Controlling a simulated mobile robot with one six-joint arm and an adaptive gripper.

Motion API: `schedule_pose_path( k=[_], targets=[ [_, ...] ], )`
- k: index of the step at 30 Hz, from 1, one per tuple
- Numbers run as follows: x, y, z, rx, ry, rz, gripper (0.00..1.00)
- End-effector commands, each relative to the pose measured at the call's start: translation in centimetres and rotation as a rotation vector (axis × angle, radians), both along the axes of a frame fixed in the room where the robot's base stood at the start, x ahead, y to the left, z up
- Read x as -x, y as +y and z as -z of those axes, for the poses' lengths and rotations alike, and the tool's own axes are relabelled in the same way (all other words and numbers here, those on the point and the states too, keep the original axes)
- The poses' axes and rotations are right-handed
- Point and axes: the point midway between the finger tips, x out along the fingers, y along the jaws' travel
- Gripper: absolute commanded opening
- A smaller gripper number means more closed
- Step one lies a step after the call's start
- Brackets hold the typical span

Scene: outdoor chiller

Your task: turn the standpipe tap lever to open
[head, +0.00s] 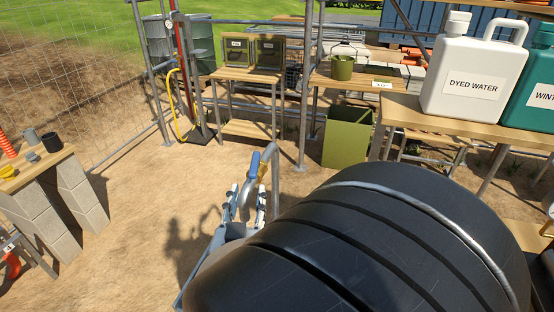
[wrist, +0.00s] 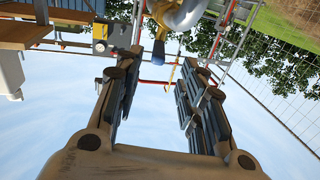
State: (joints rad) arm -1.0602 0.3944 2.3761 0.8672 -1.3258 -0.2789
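The tap (head: 262,171) sits on a grey curved standpipe (head: 275,160) in the middle of the head view. Its blue lever (head: 254,164) stands up and leans slightly. In the wrist view the tap's metal body (wrist: 183,14) is at the top edge, and a blue part (wrist: 158,33) shows below it. My gripper (head: 238,200) is beside the tap in the head view, partly overlapping it. In the wrist view my gripper (wrist: 163,70) is open, with a clear gap and nothing held between the fingers. I cannot tell whether a finger touches the lever.
A wooden bench (head: 400,107) at the right bears a white jug (head: 473,75) labelled dyed water and a green jug (head: 535,85). A green bin (head: 346,140) stands behind. A block-legged table (head: 40,165) is at the left. Sandy ground between is clear.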

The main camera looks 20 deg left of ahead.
Motion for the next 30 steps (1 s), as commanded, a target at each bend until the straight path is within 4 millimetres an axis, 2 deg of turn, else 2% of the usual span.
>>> schedule_pose_path(
  k=[10, 14, 17, 21, 23, 26, 30],
  targets=[
    [0.5, -0.1, 0.0, 0.0, 0.0, 0.0, 0.37],
    [0.1, -0.5, -0.1, -0.008, 0.018, -0.002, 0.28],
    [-1.1, -1.4, -0.5, -0.034, 0.084, -0.016, 0.21],
    [-2.8, -4.2, -1.5, -0.079, 0.243, -0.065, 0.12],
    [-3.0, -5.8, -2.0, -0.091, 0.318, -0.087, 0.08],
    [-2.4, -8.9, -2.5, -0.087, 0.437, -0.117, 0.01],
    [0.2, -14.2, -2.7, -0.048, 0.6, -0.125, 0.0]
  ],
)
